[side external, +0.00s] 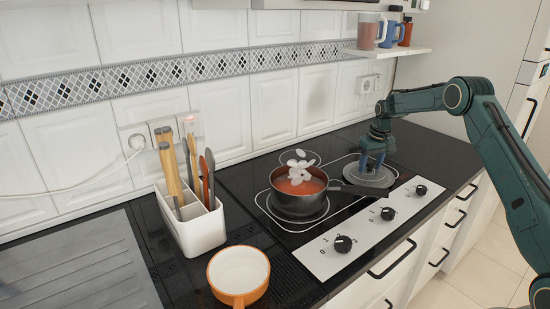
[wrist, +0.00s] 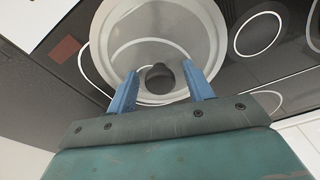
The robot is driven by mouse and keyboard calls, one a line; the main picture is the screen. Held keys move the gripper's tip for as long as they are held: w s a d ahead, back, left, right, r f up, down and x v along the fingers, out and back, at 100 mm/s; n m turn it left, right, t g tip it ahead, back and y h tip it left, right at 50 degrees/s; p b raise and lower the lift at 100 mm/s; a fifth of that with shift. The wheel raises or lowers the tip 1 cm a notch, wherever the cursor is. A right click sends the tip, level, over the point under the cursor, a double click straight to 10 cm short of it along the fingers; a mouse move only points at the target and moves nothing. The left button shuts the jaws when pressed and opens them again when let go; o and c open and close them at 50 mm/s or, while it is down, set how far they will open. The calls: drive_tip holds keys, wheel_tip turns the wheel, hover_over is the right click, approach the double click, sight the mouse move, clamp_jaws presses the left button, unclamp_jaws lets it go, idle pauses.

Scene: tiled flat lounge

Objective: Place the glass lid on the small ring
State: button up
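The glass lid (side external: 352,172) lies flat over the right part of the black hob. In the wrist view the lid (wrist: 112,38) is a large pale see-through disc with a dark round knob (wrist: 158,77). My gripper (side external: 374,158) is low over the lid. In the wrist view my gripper (wrist: 160,68) has its two blue fingers apart, one on each side of the knob, with gaps between. A small ring (side external: 300,157) is marked on the hob behind the saucepan, partly hidden by it. A small ring outline (wrist: 257,33) shows beside the lid in the wrist view.
A dark saucepan (side external: 288,204) with red contents stands on the left ring, pale pieces above it; its handle reaches towards the lid. A white utensil holder (side external: 197,232) and an orange pan (side external: 238,294) stand left. Control knobs (side external: 343,244) line the front.

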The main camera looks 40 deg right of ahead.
sight(373, 165)
wheel_tip(373, 165, up, 12)
drive_tip(key=s, duration=0.1)
drive_tip(key=shift+s+a, duration=0.2)
idle(0.6)
drive_tip(key=shift+r, duration=0.15)
idle(0.3)
